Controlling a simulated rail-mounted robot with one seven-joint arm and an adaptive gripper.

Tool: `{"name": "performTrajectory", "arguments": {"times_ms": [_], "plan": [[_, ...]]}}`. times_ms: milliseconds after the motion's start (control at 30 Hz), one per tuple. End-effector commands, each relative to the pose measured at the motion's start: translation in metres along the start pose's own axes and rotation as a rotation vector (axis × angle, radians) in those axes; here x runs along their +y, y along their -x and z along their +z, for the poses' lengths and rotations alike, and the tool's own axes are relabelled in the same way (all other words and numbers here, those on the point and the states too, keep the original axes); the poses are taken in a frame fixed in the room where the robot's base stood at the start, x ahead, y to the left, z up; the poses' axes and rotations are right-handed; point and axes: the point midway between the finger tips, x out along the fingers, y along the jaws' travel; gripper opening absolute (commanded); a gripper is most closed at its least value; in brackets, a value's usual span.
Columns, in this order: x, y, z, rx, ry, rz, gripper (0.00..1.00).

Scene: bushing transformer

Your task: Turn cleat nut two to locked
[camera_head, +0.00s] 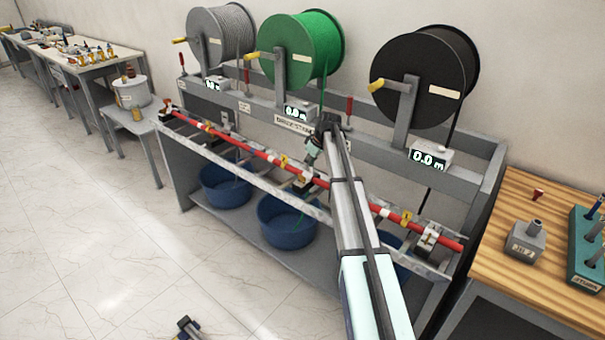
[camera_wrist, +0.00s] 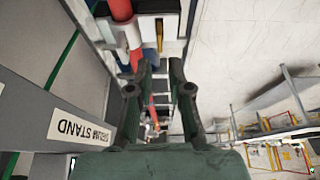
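My gripper (camera_head: 310,158) is just above the pole near this cleat. In the wrist view my gripper (camera_wrist: 160,68) is open, with its two dark fingers apart and nothing held between them. The red pole (camera_wrist: 122,10) and a pale cleat part (camera_wrist: 132,38) show beyond the fingertips there.
Grey (camera_head: 222,35), green (camera_head: 300,48) and black (camera_head: 425,78) cable drums stand above the pole. Another cleat (camera_head: 430,238) is at the right end. Blue tubs (camera_head: 287,222) sit below.

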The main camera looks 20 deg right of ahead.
Motion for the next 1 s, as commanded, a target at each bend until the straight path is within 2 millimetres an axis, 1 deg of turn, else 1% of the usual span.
{"name": "performTrajectory", "arguments": {"times_ms": [100, 300, 500, 633, 867, 900, 933, 967, 1000], "plan": [[0.001, -0.022, -0.001, -0.002, -0.001, -0.001, 0.19], [0.001, -0.056, -0.001, -0.001, -0.001, -0.001, 0.19], [0.0, -0.076, -0.001, 0.0, 0.0, 0.0, 0.19], [0.0, -0.081, 0.0, 0.0, 0.0, 0.0, 0.19], [0.0, -0.082, 0.0, 0.0, 0.0, 0.001, 0.19], [0.0, -0.082, 0.0, 0.0, 0.0, 0.001, 0.15], [0.0, -0.082, 0.0, 0.0, 0.0, 0.001, 0.05], [0.0, -0.082, 0.0, 0.0, 0.0, 0.001, 0.0], [0.0, -0.082, 0.0, 0.0, 0.0, 0.001, 0.0]]}}
